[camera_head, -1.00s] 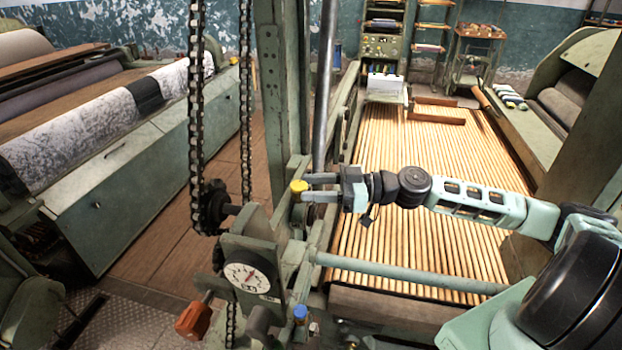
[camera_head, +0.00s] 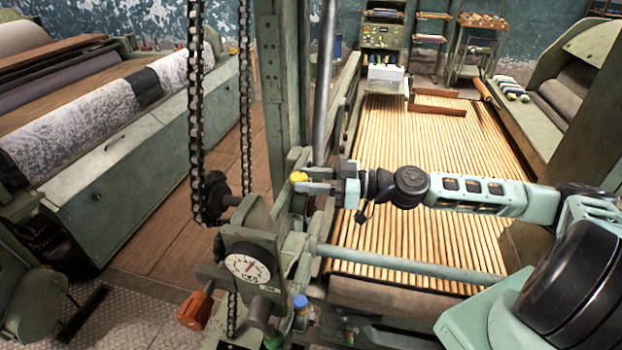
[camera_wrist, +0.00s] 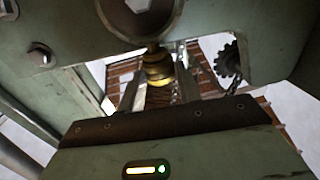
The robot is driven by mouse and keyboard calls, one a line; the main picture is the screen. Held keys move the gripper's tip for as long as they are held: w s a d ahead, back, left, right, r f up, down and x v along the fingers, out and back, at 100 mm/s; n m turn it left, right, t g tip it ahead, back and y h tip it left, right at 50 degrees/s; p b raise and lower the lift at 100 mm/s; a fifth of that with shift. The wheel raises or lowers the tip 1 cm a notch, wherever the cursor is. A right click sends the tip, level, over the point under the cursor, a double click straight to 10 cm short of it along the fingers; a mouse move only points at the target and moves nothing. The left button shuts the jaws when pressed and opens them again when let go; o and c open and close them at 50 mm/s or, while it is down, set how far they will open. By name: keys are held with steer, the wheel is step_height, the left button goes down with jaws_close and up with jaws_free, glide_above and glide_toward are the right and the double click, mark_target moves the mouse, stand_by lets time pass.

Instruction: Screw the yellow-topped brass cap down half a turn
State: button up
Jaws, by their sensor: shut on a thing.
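The yellow-topped brass cap (camera_head: 298,177) sits on the green machine frame, left of the slatted apron in the head view. My gripper (camera_head: 308,187) reaches it from the right and is shut on it. In the wrist view the brass cap (camera_wrist: 157,70) shows between my two fingers (camera_wrist: 158,92), one on each side of it. The cap's lower part and thread are hidden in the head view.
A blue-topped cap (camera_head: 300,300) and a green-topped cap (camera_head: 273,338) stand lower on the frame. A dial gauge (camera_head: 248,266), an orange handle (camera_head: 195,309) and a hanging chain (camera_head: 196,120) are nearby. A steel rod (camera_head: 325,90) rises behind the yellow cap.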

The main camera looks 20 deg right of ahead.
steer(key=shift+s+a+r+m+t+h+p, duration=0.1)
steer(key=shift+s+a+m+t+h+p, duration=0.05)
steer(key=shift+m+t+h+p, duration=0.55)
steer(key=shift+s+a+r+m+t+h+p, duration=0.15)
steer(key=shift+m+t+h, duration=0.35)
steer(key=shift+t, duration=0.4)
steer(key=shift+f+m+t+h, duration=0.15)
steer(key=shift+m+t+h, duration=0.25)
steer(key=shift+t, duration=0.1)
steer(key=o, duration=0.7)
steer(key=shift+d, duration=0.1)
